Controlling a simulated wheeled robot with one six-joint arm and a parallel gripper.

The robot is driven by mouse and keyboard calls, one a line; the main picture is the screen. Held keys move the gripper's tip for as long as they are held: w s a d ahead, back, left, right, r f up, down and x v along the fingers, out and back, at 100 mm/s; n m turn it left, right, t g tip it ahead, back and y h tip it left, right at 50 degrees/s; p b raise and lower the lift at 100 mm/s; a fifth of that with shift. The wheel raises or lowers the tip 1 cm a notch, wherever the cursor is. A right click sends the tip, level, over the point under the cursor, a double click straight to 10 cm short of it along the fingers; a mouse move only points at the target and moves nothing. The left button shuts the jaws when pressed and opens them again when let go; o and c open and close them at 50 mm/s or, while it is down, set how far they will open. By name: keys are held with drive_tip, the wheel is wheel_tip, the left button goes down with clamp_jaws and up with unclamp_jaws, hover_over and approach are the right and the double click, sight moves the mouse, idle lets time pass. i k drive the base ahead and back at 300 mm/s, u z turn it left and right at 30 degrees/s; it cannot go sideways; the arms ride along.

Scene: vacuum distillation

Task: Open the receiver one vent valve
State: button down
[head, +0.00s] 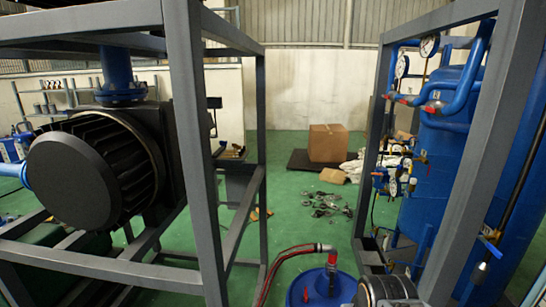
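A tall blue vessel (447,150) stands inside the grey frame on the right. Blue pipes (462,95) curve at its top, with red-handled valve parts (433,107) on them and round gauges (429,45) above. Several smaller valves (380,179) sit lower along the left side of this frame. A blue-handled valve (490,244) is low at the right. I cannot tell which of these is the receiver one vent valve, or whether it is open or shut. Frame posts hide part of the piping. My gripper is not in view.
A large dark motor (90,170) fills the left grey frame (205,150). A blue drum (318,290) with a red hose (285,256) stands low in the middle. A cardboard box (328,143) and scattered tools (325,204) lie farther back. Green floor (295,225) is open between the frames.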

sight(499, 255)
drive_tip(key=z, duration=1.55)
drive_tip(key=k, duration=1.05)
drive_tip(key=u, duration=1.1)
drive_tip(key=i, duration=1.2)
drive_tip(key=z, duration=0.7)
